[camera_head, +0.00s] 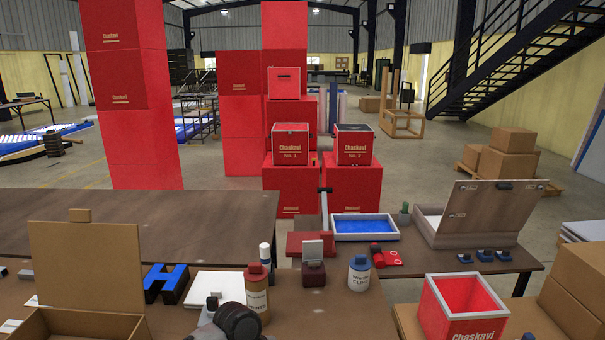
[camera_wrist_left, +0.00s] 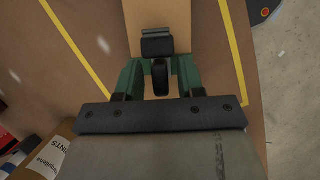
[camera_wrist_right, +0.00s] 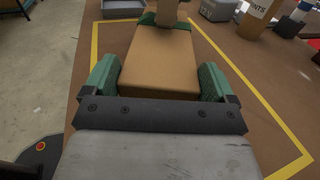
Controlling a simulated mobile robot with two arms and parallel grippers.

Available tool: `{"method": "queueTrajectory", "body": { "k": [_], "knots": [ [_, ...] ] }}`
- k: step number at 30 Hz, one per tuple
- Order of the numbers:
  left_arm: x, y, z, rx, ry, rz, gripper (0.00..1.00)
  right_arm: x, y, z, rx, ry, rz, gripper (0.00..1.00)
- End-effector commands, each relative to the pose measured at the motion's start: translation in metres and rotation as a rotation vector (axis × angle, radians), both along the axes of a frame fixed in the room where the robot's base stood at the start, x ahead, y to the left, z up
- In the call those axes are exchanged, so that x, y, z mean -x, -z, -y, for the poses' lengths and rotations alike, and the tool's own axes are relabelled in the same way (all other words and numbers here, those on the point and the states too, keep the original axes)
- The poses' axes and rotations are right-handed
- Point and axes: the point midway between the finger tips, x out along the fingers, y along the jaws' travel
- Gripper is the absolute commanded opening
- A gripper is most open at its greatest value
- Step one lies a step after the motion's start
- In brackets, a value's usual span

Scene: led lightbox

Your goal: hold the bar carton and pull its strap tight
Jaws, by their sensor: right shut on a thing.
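The tan bar carton (camera_wrist_right: 160,62) lies on the brown table in the right wrist view. My right gripper (camera_wrist_right: 160,85) is shut on it, a green finger against each side. In the left wrist view the carton (camera_wrist_left: 177,15) reaches in from the top, with a black buckle-like piece (camera_wrist_left: 157,46) at its near end. A short dark strap end (camera_wrist_left: 160,78) sticks out from there. My left gripper (camera_wrist_left: 158,75) has its green fingers on either side of this end, with gaps visible, so it looks open. Neither gripper is clear in the head view.
Yellow tape lines (camera_wrist_right: 255,90) frame the work area. In the head view an open cardboard box (camera_head: 87,265) and a white bottle (camera_head: 359,274) are on the near table.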

Motion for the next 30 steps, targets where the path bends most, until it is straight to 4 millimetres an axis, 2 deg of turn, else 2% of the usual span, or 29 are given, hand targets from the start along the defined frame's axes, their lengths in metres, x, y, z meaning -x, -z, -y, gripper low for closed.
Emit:
{"method": "queueTrajectory", "body": {
  "k": [1,6,7,9,19,30],
  "knots": [
    [0.000,0.000,0.000,0.000,0.000,0.000,0.30,0.001,0.001,0.000,0.001,-0.002,0.000,0.58],
    [0.000,0.000,0.000,0.000,0.000,0.000,0.04,0.001,0.001,0.000,0.001,-0.002,0.000,0.58],
    [0.000,0.000,0.000,0.000,0.000,0.001,0.35,0.001,0.001,0.000,0.001,-0.002,0.000,0.58],
    [0.000,0.000,0.000,0.000,0.000,0.001,0.43,0.001,0.001,0.000,0.001,-0.002,0.000,0.58],
    [-0.001,-0.005,-0.002,0.001,-0.001,0.002,0.43,0.001,0.001,0.000,0.001,-0.002,0.000,0.58],
    [-0.006,-0.039,-0.015,0.000,0.000,0.002,0.43,0.001,0.001,0.000,0.001,-0.002,0.000,0.58]
  ]
}}
